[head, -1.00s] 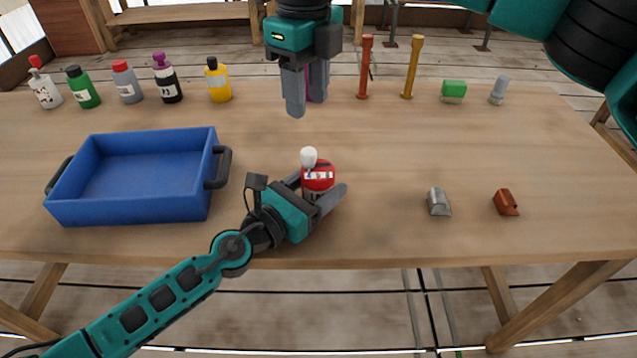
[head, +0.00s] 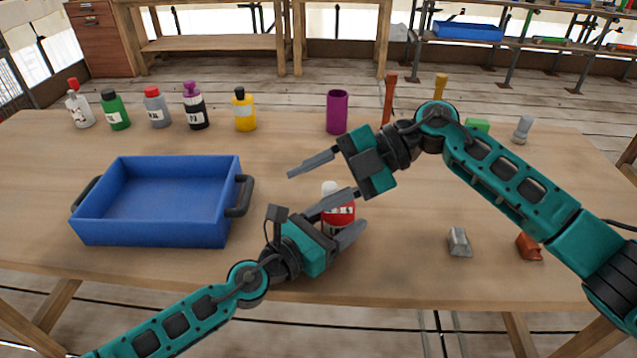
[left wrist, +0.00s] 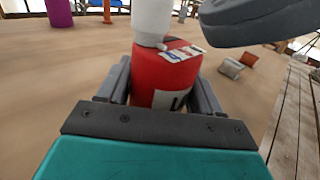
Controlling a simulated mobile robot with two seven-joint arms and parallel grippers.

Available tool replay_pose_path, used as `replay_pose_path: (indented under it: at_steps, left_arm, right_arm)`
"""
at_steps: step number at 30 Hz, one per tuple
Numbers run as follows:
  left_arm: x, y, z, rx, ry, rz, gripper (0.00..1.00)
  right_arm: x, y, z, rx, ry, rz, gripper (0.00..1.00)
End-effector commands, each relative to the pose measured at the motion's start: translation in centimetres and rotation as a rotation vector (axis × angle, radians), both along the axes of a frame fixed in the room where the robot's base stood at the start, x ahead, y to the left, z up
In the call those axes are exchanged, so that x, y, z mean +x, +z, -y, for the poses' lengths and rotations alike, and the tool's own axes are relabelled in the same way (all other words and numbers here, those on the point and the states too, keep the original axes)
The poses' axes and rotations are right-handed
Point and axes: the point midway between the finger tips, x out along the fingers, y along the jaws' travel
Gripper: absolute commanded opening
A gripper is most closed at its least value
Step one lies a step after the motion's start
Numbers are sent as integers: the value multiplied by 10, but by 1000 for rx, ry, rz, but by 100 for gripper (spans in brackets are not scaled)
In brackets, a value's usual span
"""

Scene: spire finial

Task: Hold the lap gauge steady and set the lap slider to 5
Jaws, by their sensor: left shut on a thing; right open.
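The lap gauge (head: 345,211) is a red drum-like body with white labels, standing near the front middle of the table. It shows large in the left wrist view (left wrist: 160,72). A white rounded knob (left wrist: 152,20), perhaps the lap slider, stands at its top; its setting is not readable. My left gripper (head: 335,227) is shut on the gauge, a finger on each side. My right gripper (head: 306,188) is open and empty, its fingers pointing left. Its lower finger crosses just in front of the knob in the head view and shows close to it in the left wrist view (left wrist: 262,18).
A blue tray (head: 78,226) stands left. Several bottles (head: 195,108) line the back left, with a purple cylinder (head: 337,112) and a red-brown post (head: 389,98) to their right. A grey block (head: 459,242) and a rust-coloured block (head: 529,247) lie front right.

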Motion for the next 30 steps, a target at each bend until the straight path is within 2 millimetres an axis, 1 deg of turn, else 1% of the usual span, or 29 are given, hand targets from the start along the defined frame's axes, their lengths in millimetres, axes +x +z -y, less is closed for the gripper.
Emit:
replay_pose_path:
  at_steps: [1,3,5,9,12,15,18,20,23,26,30]
  left_arm:
    - [0,0,0,1,0,-1,30]
    - [0,0,0,1,0,-1,30]
    - [0,0,0,1,0,-1,30]
    - [0,0,0,1,0,-1,30]
    - [0,0,0,1,0,-1,30]
    - [0,0,0,1,0,-1,30]
    - [0,0,0,1,0,-1,30]
    - [0,0,0,1,-1,-1,30]
    - [0,0,0,1,-1,-1,30]
    - [0,0,0,1,-1,-1,30]
    - [0,0,0,1,-1,-1,30]
  right_arm:
    - [1,-6,9,38,-75,-98,53]
    - [4,-10,22,91,-178,-236,53]
    - [7,-14,34,134,-263,-353,53]
    - [14,-24,66,227,-439,-609,53]
    - [18,-31,88,280,-535,-754,53]
    - [20,-36,104,317,-600,-857,53]
    - [21,-38,114,341,-639,-921,53]
    - [22,-39,116,349,-651,-941,53]
    - [23,-39,111,355,-656,-954,53]
    - [26,-38,97,355,-654,-952,53]
    - [33,-38,69,355,-654,-952,53]
